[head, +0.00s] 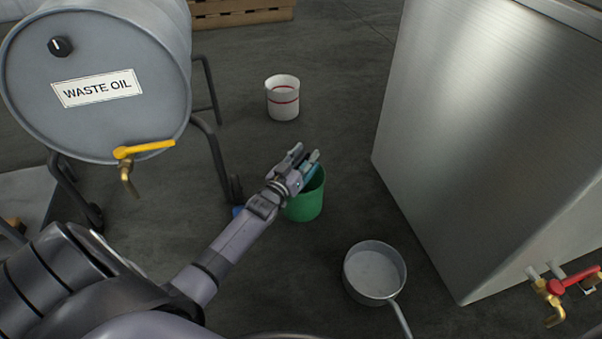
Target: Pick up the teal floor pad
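My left gripper (305,157) reaches in from the lower left and is over the rim of a green bucket (304,203) on the floor. A small teal piece (312,168) shows at its fingers, above the bucket's opening. It may be part of the teal floor pad, but most of it is hidden by the gripper. I cannot tell whether the fingers are closed on it. My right gripper is not in view.
A grey waste oil drum (95,105) with a yellow-handled tap (128,165) lies on a dark frame at left. A white bucket (283,98) stands behind. A metal pan (374,272) is in front. A steel tank (480,120) stands at right.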

